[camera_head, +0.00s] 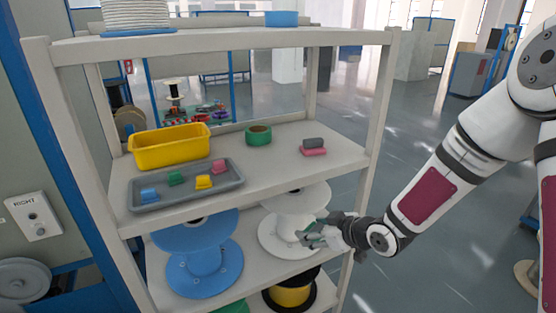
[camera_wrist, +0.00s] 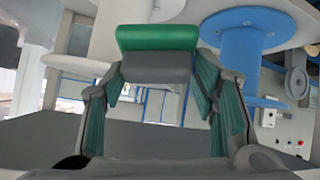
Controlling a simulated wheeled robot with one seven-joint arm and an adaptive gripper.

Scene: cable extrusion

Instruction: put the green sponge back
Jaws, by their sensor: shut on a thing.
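My gripper (camera_head: 318,236) is shut on the green sponge (camera_wrist: 158,38), a block with a green layer and a grey layer, held between the fingertips in the wrist view. In the head view the sponge is mostly hidden by the fingers. My gripper is at the right end of the rack, below the middle shelf (camera_head: 325,163), just in front of the white spool (camera_head: 270,236). A similar sponge with grey and pink layers (camera_head: 313,147) lies on the right part of the middle shelf.
The middle shelf also holds a yellow bin (camera_head: 170,148), a grey tray (camera_head: 150,205) with several small coloured blocks and a green tape roll (camera_head: 258,136). A blue spool (camera_head: 204,270) stands on the shelf below. The rack's front right post (camera_head: 376,120) is close to my arm.

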